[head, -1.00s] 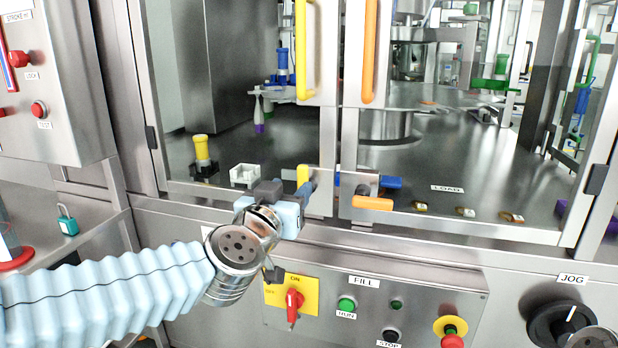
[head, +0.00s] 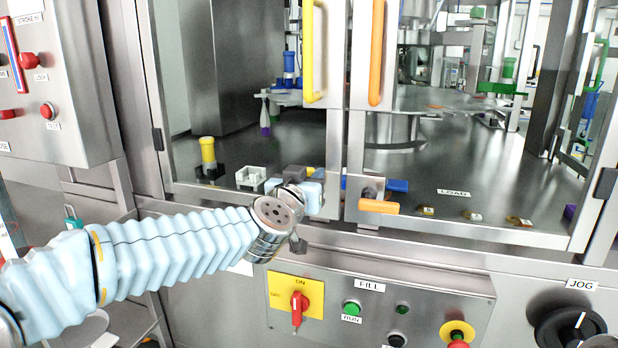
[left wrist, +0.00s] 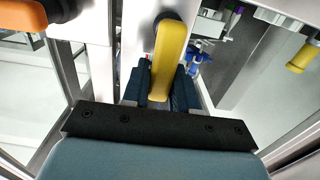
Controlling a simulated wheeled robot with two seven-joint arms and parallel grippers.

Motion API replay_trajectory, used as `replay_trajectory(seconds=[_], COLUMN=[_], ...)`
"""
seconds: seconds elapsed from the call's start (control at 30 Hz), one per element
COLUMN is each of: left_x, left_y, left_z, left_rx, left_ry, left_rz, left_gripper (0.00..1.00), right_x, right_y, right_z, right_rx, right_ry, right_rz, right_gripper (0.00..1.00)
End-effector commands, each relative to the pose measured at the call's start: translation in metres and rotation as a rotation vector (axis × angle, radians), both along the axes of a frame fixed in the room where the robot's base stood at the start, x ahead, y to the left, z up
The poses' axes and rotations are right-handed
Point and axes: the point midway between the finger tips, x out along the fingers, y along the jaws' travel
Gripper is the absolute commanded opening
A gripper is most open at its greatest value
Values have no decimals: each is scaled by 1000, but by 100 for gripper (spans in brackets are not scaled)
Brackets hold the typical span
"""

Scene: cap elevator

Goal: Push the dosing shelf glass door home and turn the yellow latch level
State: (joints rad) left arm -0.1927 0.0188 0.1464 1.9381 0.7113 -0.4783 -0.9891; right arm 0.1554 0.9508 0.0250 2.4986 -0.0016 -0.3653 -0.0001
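The left glass door (head: 336,140) has a long yellow handle (head: 308,55). Its edge lies close beside the right door; I cannot tell whether it is fully home. The yellow latch (left wrist: 168,62) shows in the left wrist view, its lever running from the pivot down between my fingers. My left gripper (head: 318,180) is at the door's lower right corner. In the left wrist view its two dark blue fingers (left wrist: 160,88) lie close against both sides of the latch. My right gripper is not in view.
The right door has an orange latch (head: 379,206), lying level, and an orange handle (head: 376,50). Below is a FILL panel with a red switch (head: 297,300) and buttons. A control box (head: 55,90) stands at the left and a JOG knob (head: 568,328) at the right.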

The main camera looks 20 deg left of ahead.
Motion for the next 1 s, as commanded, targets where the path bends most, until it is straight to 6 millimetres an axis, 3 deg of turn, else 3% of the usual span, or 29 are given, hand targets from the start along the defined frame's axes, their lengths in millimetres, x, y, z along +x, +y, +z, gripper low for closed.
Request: replay_trajectory(seconds=[0.03,0.13,0.63,1.0], left_x=[0,0,0,1], left_y=[0,0,3,14], left_z=[0,0,-1,-5], left_rx=[0,0,-53,-324], left_ry=[0,0,2,13], left_rz=[0,0,1,1], left_gripper=[12,0,0,0], right_x=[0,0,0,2], right_y=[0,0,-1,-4], right_z=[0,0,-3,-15], right_rx=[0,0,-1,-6], right_ry=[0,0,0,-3], right_rz=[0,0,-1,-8], right_gripper=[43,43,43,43])
